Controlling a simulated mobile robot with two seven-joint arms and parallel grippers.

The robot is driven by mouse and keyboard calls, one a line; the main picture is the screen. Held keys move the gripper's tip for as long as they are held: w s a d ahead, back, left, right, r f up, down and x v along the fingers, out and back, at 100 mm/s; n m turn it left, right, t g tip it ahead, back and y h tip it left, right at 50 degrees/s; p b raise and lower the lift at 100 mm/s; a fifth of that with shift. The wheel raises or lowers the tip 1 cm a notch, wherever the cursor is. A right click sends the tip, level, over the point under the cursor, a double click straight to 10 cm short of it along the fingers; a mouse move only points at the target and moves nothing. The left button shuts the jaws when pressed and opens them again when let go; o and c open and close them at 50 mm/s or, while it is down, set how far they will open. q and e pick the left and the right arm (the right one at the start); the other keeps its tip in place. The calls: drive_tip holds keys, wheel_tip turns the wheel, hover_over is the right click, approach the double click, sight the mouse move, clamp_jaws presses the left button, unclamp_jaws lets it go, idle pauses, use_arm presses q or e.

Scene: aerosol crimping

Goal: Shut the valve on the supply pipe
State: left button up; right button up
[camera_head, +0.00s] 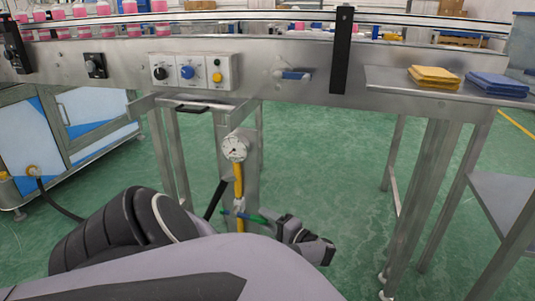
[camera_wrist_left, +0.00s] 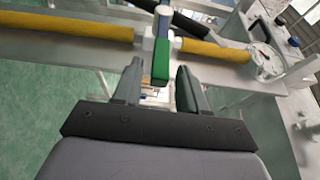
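The supply pipe (camera_head: 239,180) is a yellow upright pipe under the conveyor, with a round white gauge (camera_head: 235,148) at its top. Its valve has a green handle (camera_head: 252,217) that appears to lie crosswise to the pipe. In the left wrist view the pipe (camera_wrist_left: 70,27) runs sideways, the gauge (camera_wrist_left: 266,62) is at right, and the green handle (camera_wrist_left: 161,62) points down towards my fingers. My left gripper (camera_wrist_left: 158,84) is open, with the handle's end between or just beyond its fingertips; contact is unclear. My right gripper is not in view.
A steel conveyor frame (camera_head: 130,60) crosses above, with a control box (camera_head: 192,72) and a blue-handled fitting (camera_head: 297,74). Steel legs stand beside the pipe. A side shelf (camera_head: 390,78) holds yellow cloths (camera_head: 434,77) and blue cloths (camera_head: 497,84).

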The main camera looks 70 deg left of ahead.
use_arm(q)
drive_tip(key=shift+d+f, duration=0.1)
drive_tip(key=shift+d, duration=0.05)
drive_tip(key=v, duration=0.7)
idle(0.3)
